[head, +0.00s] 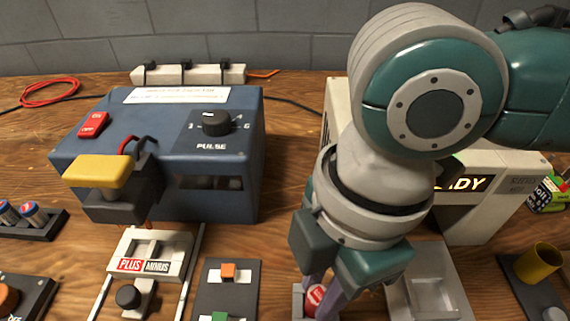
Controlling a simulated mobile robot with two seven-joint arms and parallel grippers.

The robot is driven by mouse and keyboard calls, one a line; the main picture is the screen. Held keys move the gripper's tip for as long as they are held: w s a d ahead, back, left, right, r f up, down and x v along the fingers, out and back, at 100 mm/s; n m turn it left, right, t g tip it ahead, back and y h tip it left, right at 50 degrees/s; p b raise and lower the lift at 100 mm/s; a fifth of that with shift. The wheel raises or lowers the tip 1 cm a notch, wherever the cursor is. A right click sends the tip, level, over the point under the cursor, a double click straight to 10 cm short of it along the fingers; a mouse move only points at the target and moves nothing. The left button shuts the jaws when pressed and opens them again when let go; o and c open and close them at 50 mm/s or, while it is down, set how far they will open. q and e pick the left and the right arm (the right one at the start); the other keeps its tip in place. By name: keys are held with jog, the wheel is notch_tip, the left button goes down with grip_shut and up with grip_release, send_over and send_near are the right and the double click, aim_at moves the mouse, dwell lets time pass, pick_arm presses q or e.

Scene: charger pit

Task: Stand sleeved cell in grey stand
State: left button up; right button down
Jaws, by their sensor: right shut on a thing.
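My right gripper (322,290) points down at the bottom centre of the head view. Its purple-grey fingers are closed on a red cell with white marking (316,295), which I take to be the sleeved cell. The cell looks roughly upright, and its lower part is cut off by the frame. A pale grey holder (298,303) shows around the fingers and may be the grey stand. I cannot tell whether the cell rests in it or hangs above it. My left gripper is not in view.
A blue pulse box (225,165) with a yellow-handled part (97,172) stands left. A plus/minus cradle (150,243) lies before it. A grey recessed tray (455,275) and a lit pale box (480,215) are right. A black rack (45,228) holds cells far left.

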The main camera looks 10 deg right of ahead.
jog(key=c, duration=0.6)
grip_release()
notch_tip(320, 180, up, 5)
jog(key=p, duration=0.6)
jog(key=shift+r+p, duration=0.2)
jog(key=shift+p, duration=0.1)
jog(key=shift+r+p, duration=0.85)
jog(key=shift+p, duration=0.15)
jog(key=shift+f, duration=0.1)
